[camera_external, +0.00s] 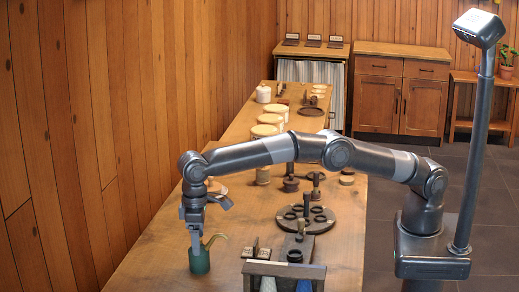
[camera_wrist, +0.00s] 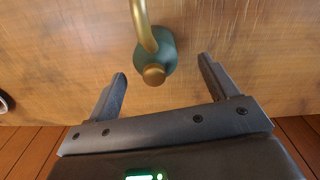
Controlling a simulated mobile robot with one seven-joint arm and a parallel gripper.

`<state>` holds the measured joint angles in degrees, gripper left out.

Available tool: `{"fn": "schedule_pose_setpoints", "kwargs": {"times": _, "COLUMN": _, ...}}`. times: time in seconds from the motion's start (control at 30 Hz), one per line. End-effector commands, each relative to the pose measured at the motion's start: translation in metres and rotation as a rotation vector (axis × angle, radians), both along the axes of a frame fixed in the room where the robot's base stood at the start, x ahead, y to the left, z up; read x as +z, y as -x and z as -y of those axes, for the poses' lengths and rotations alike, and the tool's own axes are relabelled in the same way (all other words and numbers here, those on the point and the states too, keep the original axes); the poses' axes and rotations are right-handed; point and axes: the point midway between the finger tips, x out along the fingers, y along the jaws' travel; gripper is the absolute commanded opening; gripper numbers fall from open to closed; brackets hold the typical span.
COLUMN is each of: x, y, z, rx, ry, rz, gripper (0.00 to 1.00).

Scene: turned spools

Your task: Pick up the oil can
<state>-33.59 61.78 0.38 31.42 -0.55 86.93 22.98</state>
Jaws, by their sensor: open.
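The oil can is a small dark green can with a curved brass spout. In the external view the oil can (camera_external: 199,262) stands upright on the wooden bench at the near left, its spout pointing right. In the wrist view the oil can (camera_wrist: 158,58) is seen from above, with a brass cap and the spout running up past the top edge. My gripper (camera_wrist: 162,78) is open and empty. Its fingers lie on either side and a little short of the can's centre. In the external view my gripper (camera_external: 196,232) points down just above the can.
Right of the can are a small wooden block piece (camera_external: 257,252), a rack (camera_external: 284,268) at the near edge, and a round dark tray (camera_external: 306,219) with rings. White-bodied jars (camera_external: 265,133) stand farther back. A wooden wall (camera_external: 90,140) borders the bench at left.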

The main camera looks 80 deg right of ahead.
Motion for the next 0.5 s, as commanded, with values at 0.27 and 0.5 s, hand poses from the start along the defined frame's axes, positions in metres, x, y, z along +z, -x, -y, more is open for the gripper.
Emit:
{"fn": "schedule_pose_setpoints", "kwargs": {"times": 0.27, "x": -0.018, "y": 0.0, "z": 0.002, "rx": 0.0, "ry": 0.0, "rz": 0.0, "gripper": 0.79}}
{"fn": "schedule_pose_setpoints", "kwargs": {"times": 0.5, "x": -0.05, "y": 0.002, "z": 0.007, "rx": 0.0, "ry": 0.001, "rz": -0.001, "gripper": 0.79}}
